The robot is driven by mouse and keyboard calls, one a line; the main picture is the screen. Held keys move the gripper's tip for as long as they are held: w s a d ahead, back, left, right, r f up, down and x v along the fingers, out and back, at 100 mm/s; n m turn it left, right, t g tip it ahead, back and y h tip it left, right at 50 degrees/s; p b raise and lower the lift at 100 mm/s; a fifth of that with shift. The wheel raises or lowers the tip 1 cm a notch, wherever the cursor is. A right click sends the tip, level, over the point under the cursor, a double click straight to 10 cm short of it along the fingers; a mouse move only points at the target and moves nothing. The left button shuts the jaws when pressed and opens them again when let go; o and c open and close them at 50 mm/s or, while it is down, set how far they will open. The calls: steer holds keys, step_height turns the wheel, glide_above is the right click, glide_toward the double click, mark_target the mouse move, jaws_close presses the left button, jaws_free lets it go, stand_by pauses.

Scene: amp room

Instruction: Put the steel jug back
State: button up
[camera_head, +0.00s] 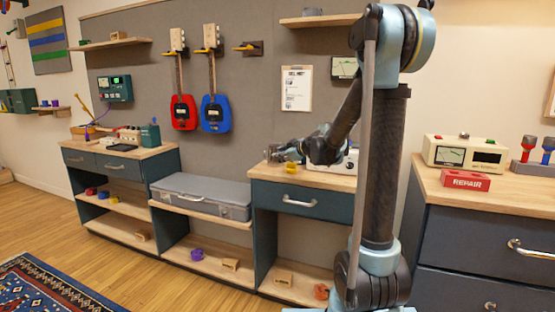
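I cannot make out a steel jug for certain. My gripper (273,153) is at the end of my arm, pointing left, low over the wooden top of the middle drawer cabinet (262,172). Its fingers are small and blend with the things behind, so I cannot tell whether they are open or hold anything. A yellow object (291,168) is on the cabinet top just below the gripper. My arm hides part of this top and a pale device there.
A grey case (200,193) lies on the low bench left of the cabinet. Red (184,112) and blue (215,113) guitars hang on the wall panel. At right, a dark drawer unit (480,235) carries a meter (466,154) and a red REPAIR block (465,180). Floor at left is open.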

steer(key=s+d+f+m+g+h, duration=0.2)
steer(key=s+d, duration=0.5)
steer(key=s, duration=0.8)
steer(key=s+d+f+m+g+h, duration=0.3)
steer(key=s+d+f+m, duration=0.4)
steer(key=s, duration=0.8)
steer(key=s+d+f+m+g+h, duration=0.3)
steer(key=s+d+f, duration=0.4)
steer(key=s, duration=0.8)
steer(key=shift+m+g, duration=0.3)
steer(key=shift+m, duration=0.5)
steer(key=shift+w+d, duration=0.1)
steer(key=shift+w+f, duration=0.15)
steer(key=shift+w, duration=0.3)
